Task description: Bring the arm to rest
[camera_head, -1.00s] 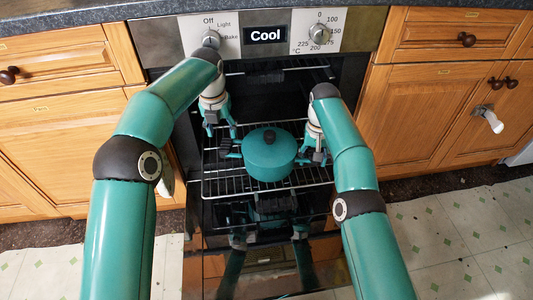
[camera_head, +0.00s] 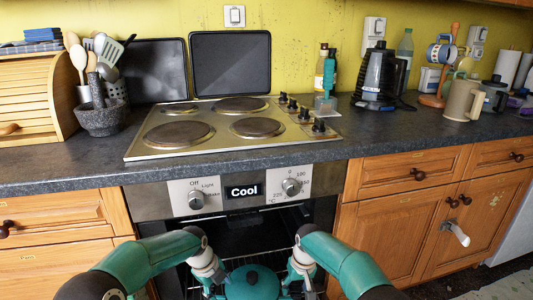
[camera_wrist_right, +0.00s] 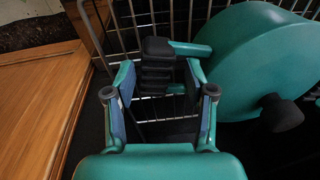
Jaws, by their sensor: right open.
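My right gripper (camera_head: 304,287) is low in the head view, at the right side of a teal lidded pot (camera_head: 252,284). In the right wrist view, its two fingers (camera_wrist_right: 160,95) are open, with the pot's dark ribbed side handle (camera_wrist_right: 158,66) between and just beyond their tips. The pot (camera_wrist_right: 252,62) sits on a wire rack (camera_wrist_right: 175,22). My left gripper (camera_head: 213,284) is at the pot's left side; its fingertips are cut off or too small to read. The pot's lower part is out of the head view.
The open oven's control panel (camera_head: 243,191) reads "Cool". Above is the counter (camera_head: 390,133) with a hob (camera_head: 235,125), a mortar (camera_head: 101,118), a coffee maker (camera_head: 380,75) and a mug (camera_head: 462,100). Wooden cabinets (camera_head: 395,235) flank the oven.

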